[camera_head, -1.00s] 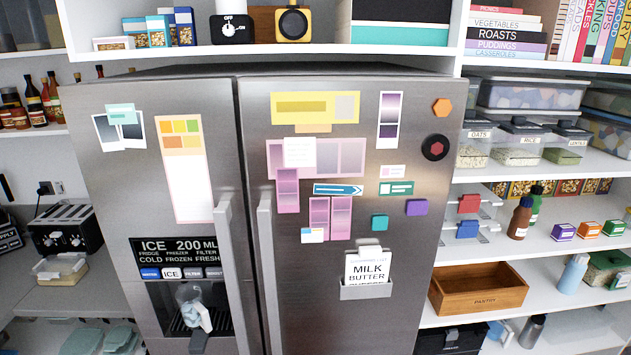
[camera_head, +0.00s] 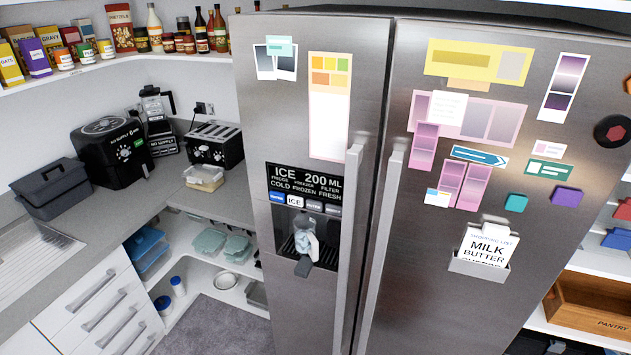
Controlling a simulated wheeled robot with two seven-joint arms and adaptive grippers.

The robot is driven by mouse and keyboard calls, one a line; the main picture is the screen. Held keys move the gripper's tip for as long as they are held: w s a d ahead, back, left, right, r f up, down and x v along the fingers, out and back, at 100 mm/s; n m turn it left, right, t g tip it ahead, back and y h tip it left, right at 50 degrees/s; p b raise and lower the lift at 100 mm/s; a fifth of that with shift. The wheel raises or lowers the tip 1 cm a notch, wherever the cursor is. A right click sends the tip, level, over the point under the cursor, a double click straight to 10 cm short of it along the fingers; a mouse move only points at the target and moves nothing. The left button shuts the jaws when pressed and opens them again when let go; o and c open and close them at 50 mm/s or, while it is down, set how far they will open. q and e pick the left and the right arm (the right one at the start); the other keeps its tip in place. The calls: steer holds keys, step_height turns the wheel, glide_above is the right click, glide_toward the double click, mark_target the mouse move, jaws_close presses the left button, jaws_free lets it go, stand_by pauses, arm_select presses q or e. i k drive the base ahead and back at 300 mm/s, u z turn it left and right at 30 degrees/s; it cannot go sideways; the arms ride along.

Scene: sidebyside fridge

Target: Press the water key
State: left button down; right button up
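The fridge (camera_head: 460,200) has a dispenser in its left door, with a black display panel (camera_head: 305,183) reading ICE and 200 ML. Below the display is a row of small keys. The leftmost key is blue (camera_head: 277,198), its label too small to read surely here. Beside it is a white key marked ICE (camera_head: 295,201), then darker grey keys (camera_head: 322,208). In the recess below stands a pale, clear-looking object (camera_head: 305,238) with a dark piece at its lower front; I cannot tell exactly what it is. Neither of my grippers shows in the view.
Two long vertical door handles (camera_head: 350,230) stick out right of the dispenser. A counter with a toaster (camera_head: 215,145) and a black air fryer (camera_head: 110,152) is at left. A grey mat (camera_head: 215,328) lies on the floor in front of the low shelves.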

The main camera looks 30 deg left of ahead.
mark_target(279, 197)
steer(key=u, duration=1.4)
